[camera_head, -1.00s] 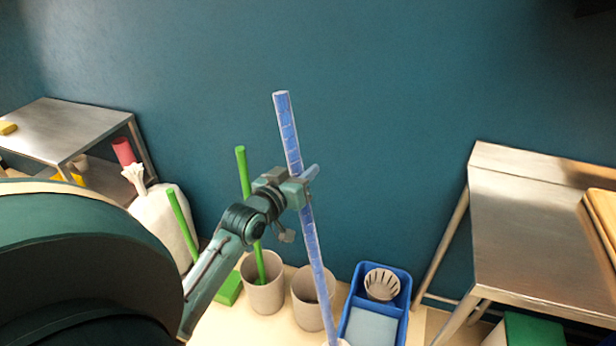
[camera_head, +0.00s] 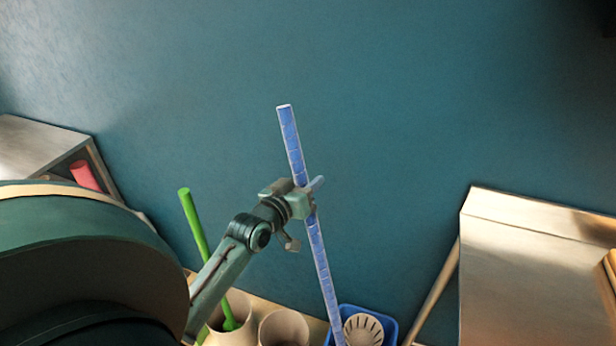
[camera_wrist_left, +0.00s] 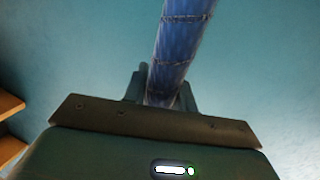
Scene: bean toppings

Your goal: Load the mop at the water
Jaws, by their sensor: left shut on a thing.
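The mop's long blue handle (camera_head: 318,250) stands nearly upright, leaning slightly, in the head view. My left gripper (camera_head: 306,190) is shut on it, somewhat above its middle. The mop's lower end is out of frame. The left wrist view shows the blue handle (camera_wrist_left: 180,45) between the fingers (camera_wrist_left: 162,88). A blue mop bucket (camera_head: 388,326) with a round pale wringer basket (camera_head: 363,330) shows at the bottom edge, just right of the handle. Most of the bucket is cut off and I cannot see water. My right gripper is not in view.
Two beige bins (camera_head: 284,328) stand at the bottom, left of the handle; one holds a green stick (camera_head: 195,225). A metal table (camera_head: 530,265) is at the right. Another metal table (camera_head: 35,145) with a red object (camera_head: 85,174) is at the left. A teal wall is behind.

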